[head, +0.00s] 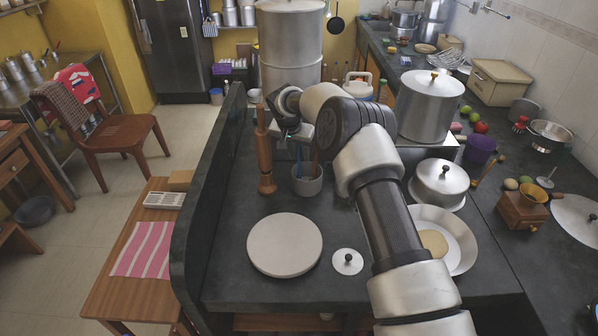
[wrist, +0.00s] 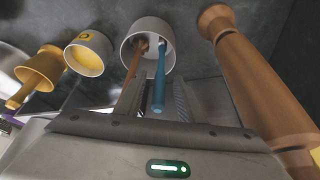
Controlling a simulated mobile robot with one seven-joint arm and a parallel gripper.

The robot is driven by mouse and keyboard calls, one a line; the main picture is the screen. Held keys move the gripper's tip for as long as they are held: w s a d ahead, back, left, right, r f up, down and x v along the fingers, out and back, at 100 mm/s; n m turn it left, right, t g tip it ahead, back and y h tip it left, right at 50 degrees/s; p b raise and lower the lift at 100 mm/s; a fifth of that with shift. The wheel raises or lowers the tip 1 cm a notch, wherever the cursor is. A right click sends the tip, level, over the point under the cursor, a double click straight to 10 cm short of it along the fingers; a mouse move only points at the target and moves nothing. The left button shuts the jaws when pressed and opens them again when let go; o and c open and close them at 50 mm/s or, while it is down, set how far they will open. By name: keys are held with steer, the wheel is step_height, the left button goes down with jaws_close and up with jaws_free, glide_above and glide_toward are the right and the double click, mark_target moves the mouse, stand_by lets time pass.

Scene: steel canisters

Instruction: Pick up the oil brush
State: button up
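A grey cup (head: 306,184) stands on the dark counter and holds two upright handles. It also shows in the wrist view (wrist: 136,29). One handle is blue (wrist: 160,75) and one is brown wood (wrist: 131,82). Their lower ends are hidden in the cup, so I cannot tell which is the oil brush. My gripper (wrist: 164,103) is over the cup, pointing down. Its fingers look open, with the blue handle's end between them and gaps beside it. The brown handle is outside the left finger. In the head view my gripper (head: 297,136) is partly hidden by my arm.
A tall wooden grinder-like piece (head: 265,160) stands close left of the cup, and shows large in the wrist view (wrist: 252,75). A round pale board (head: 284,245) and a small lid (head: 347,261) lie nearer. A large steel canister (head: 290,45) stands behind.

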steer(key=shift+w+d+f, duration=0.1)
steer(key=shift+w+f, duration=0.1)
steer(key=shift+f, duration=0.35)
jaws_close()
